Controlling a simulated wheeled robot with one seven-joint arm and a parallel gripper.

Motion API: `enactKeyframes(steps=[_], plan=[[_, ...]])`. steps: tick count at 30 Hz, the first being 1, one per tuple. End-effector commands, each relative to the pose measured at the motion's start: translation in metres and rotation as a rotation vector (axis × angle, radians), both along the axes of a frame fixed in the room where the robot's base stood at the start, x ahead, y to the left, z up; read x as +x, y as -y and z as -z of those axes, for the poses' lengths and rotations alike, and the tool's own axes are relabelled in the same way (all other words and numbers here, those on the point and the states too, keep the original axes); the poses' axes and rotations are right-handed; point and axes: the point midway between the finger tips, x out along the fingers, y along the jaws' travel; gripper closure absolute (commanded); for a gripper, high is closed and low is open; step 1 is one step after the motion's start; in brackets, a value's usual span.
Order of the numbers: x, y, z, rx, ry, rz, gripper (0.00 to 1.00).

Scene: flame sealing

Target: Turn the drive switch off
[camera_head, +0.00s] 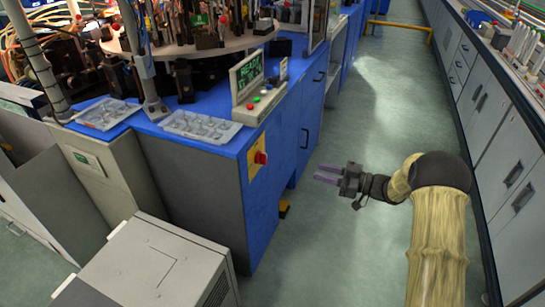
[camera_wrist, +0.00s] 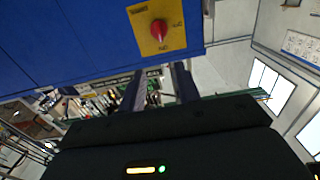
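The drive switch is a red rotary knob (camera_head: 261,158) on a yellow plate (camera_head: 257,165) on the side of the blue machine cabinet. In the wrist view the red knob (camera_wrist: 158,29) sits on the yellow plate (camera_wrist: 148,42) at the top middle, with small dark labels too blurred to read surely. My gripper (camera_head: 326,174) is in the aisle, to the right of the knob and apart from it, pointing left toward the cabinet. In the wrist view my gripper (camera_wrist: 158,84) has its two fingers apart with nothing between them. Nothing hides the knob.
The blue cabinet (camera_head: 309,113) has doors with handles along the aisle. A control panel (camera_head: 259,107) with a screen and buttons and clear trays (camera_head: 201,126) stand on its top. Grey drawer cabinets (camera_head: 497,125) line the right. The green floor (camera_head: 375,110) between is clear.

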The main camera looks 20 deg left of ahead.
Motion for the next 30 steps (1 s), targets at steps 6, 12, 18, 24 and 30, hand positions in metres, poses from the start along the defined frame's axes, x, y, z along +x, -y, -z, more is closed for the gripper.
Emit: enactKeyframes(steps=[6,12,18,24,30], plan=[[0.000,-0.003,0.000,0.000,0.001,-0.001,0.67],[0.001,-0.014,0.000,-0.001,0.003,0.002,0.67],[0.004,-0.044,0.001,-0.001,0.003,0.004,0.67],[0.007,-0.078,0.001,-0.001,0.005,0.005,0.67],[0.009,-0.114,0.001,0.000,0.003,0.004,0.67]])
